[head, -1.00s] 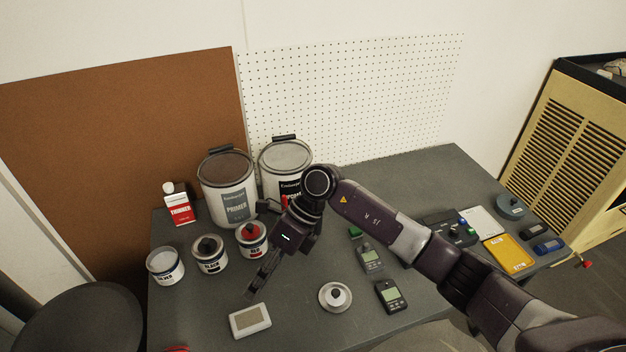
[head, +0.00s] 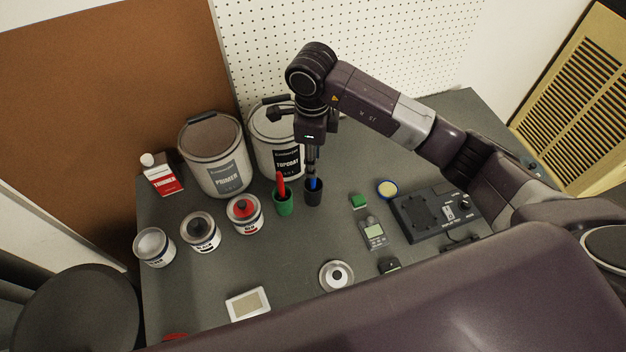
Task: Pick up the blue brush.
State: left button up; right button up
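The blue brush (head: 313,184) stands in a dark cup (head: 314,197) in the middle of the table, in front of the topcoat can. Only a short blue part shows above the cup rim. My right gripper (head: 313,170) points down directly over the brush, its fingertips at or very close to the blue part. The fingers look narrow from here, and I cannot tell whether they grip the brush. My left gripper is not in view.
A green cup (head: 284,207) with a red brush (head: 281,183) stands close on the left. The topcoat can (head: 285,161) and primer can (head: 228,178) are behind. Small paint cans (head: 244,214) stand left, a black device (head: 436,217) right.

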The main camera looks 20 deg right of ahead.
aim_at(313, 183)
notch_tip(313, 183, down, 2)
jog(key=shift+w+f, duration=0.1)
jog(key=shift+f, duration=0.45)
grip_shut()
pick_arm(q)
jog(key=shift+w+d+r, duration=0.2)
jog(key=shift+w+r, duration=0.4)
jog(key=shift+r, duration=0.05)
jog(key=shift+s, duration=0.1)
pick_arm(e)
jog(key=shift+r, duration=0.15)
